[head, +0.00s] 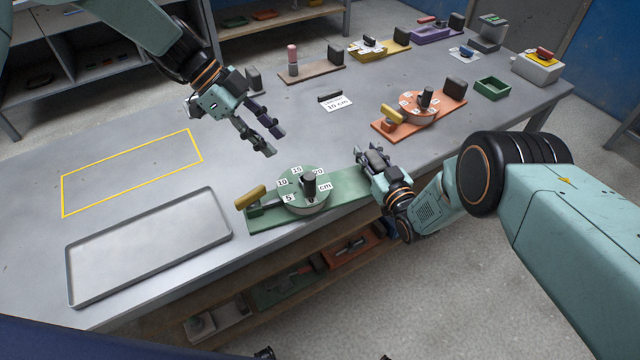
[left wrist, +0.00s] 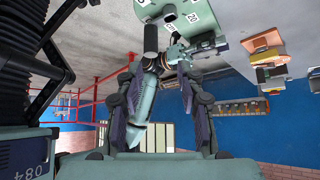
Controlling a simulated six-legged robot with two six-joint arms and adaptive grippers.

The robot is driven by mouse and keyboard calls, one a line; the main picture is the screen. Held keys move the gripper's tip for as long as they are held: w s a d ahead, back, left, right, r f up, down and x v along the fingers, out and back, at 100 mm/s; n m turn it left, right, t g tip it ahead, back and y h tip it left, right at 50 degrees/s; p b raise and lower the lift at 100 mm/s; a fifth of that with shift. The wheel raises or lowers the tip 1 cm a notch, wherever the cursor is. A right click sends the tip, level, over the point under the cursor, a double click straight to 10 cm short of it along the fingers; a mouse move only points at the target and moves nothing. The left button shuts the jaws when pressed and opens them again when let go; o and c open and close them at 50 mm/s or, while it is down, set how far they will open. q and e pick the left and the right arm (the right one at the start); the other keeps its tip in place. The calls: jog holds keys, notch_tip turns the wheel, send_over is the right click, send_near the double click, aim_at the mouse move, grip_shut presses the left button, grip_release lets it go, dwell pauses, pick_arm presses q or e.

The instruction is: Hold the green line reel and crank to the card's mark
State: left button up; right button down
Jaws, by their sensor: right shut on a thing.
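The green line reel (head: 345,194) lies on the bench near its front edge. Its round drum carries number tags from 5 to 20 and "cm", a dark upright peg (head: 309,184) and a yellow handle (head: 250,197) at the left. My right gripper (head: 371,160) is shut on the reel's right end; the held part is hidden. My left gripper (head: 264,140) is open and empty, above and behind the drum, apart from it. The left wrist view shows its spread fingers and the reel (left wrist: 195,22) at the top. The card (head: 338,104) reads "10 cm" and stands behind the reel.
An orange reel (head: 440,110) stands at the back right. A grey tray (head: 150,245) and a yellow-outlined area (head: 130,170), both empty, lie left. A green bin (head: 492,89) and several other devices line the far side.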

pick_arm(q)
jog(key=shift+o, duration=0.5)
jog(key=shift+o, duration=0.4)
jog(key=shift+w+r, duration=0.15)
jog(key=shift+r, duration=0.2)
notch_tip(320, 180, up, 5)
jog(key=n+t+y, duration=0.2)
jog(key=n, duration=0.1)
send_over(307, 176)
jog(key=s, duration=0.1)
jog(key=f+n, duration=0.1)
jog(key=f, duration=0.3)
jog(key=f+n+y, duration=0.1)
jog(key=f, duration=0.4)
jog(key=w+f+n+t+y, duration=0.1)
jog(key=f+n, duration=0.1)
jog(key=f, duration=0.3)
jog(key=shift+w+d+f, duration=0.1)
jog(key=shift+d+f, duration=0.1)
jog(key=shift+d, duration=0.05)
jog(key=shift+c, duration=0.2)
